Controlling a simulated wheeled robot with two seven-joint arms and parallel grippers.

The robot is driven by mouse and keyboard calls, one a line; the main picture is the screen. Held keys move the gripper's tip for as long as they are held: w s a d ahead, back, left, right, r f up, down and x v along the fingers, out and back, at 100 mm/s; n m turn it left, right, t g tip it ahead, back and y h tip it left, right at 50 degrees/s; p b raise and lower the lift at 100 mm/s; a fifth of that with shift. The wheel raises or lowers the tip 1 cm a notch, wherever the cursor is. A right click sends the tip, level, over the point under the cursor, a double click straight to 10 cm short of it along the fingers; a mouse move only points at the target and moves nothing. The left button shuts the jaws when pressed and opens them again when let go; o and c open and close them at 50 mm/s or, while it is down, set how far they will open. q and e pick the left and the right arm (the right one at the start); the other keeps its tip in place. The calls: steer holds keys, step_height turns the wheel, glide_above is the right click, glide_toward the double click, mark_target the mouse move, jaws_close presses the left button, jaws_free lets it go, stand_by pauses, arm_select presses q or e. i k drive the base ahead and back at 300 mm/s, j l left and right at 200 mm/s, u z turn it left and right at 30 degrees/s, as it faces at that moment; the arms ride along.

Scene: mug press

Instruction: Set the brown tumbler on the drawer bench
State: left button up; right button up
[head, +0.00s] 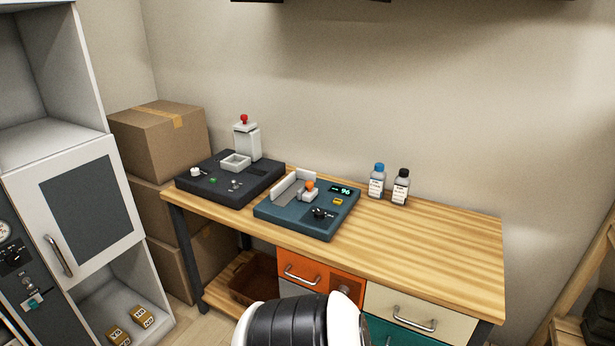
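The drawer bench (430,240) has a striped wooden top and stands against the wall, with orange, cream and teal drawers under its front edge. I see no brown tumbler in the head view. Neither of my grippers is in view. A black and white part of my own body shows at the bottom middle and hides some of the drawer fronts.
A black device (230,190) and a blue device (335,210) occupy the bench's left half. Two bottles, blue-capped (377,182) and black-capped (400,188), stand near the back. The bench top's right part is clear. Cardboard boxes (155,150) stand left.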

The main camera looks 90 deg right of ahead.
mark_target(361, 241)
steer(key=z, duration=2.05)
steer(key=i+l+z, duration=0.15)
steer(key=l, duration=0.35)
steer(key=i+l+z, duration=0.15)
steer(key=l, duration=0.3)
steer(key=i+l+z, duration=0.15)
steer(key=i+l, duration=0.15)
steer(key=l, duration=0.15)
steer(key=i+l+z, duration=0.2)
steer(key=l, duration=0.2)
